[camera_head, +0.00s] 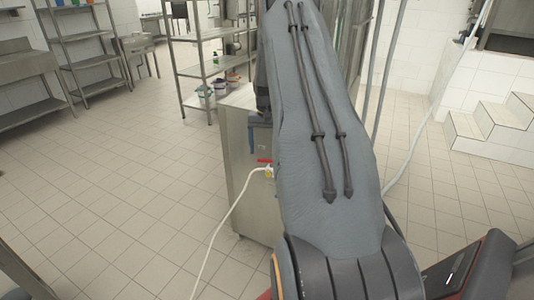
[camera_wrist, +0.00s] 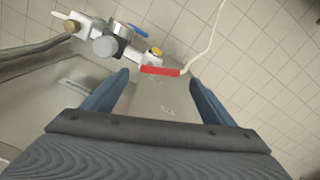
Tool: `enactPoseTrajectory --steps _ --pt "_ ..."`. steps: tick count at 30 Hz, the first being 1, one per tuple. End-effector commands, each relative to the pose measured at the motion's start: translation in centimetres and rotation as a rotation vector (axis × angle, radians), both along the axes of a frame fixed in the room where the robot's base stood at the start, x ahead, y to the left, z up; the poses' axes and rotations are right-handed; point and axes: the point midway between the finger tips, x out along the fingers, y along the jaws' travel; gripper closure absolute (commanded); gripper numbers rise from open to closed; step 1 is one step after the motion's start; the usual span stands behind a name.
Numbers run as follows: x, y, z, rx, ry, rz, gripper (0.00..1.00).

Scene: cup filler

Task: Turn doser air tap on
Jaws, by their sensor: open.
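The air tap's red lever (camera_wrist: 160,71) shows in the wrist view on the fittings at the side of the steel machine. It lies across the picture, and a white hose (camera_wrist: 203,50) runs off from near its right end. My gripper (camera_wrist: 158,79) is open, with one blue finger to each side of the lever's lower edge; I cannot tell whether either touches it. In the head view the red lever (camera_head: 264,161) shows small at the left edge of my arm, above the white hose (camera_head: 233,210).
The steel cabinet (camera_head: 240,170) stands behind my arm. A shelf rack (camera_head: 205,75) stands beyond it. The tiled floor to the left is clear apart from the hose.

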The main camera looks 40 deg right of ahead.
Motion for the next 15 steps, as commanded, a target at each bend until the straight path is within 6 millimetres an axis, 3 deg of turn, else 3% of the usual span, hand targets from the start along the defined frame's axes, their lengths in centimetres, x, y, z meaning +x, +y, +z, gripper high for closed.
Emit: enactPoseTrajectory --steps 6,15 --pt "0.0 0.1 -2.8 0.001 0.001 0.001 0.22" --pt "0.1 0.1 -3.7 0.0 0.0 0.002 0.22"
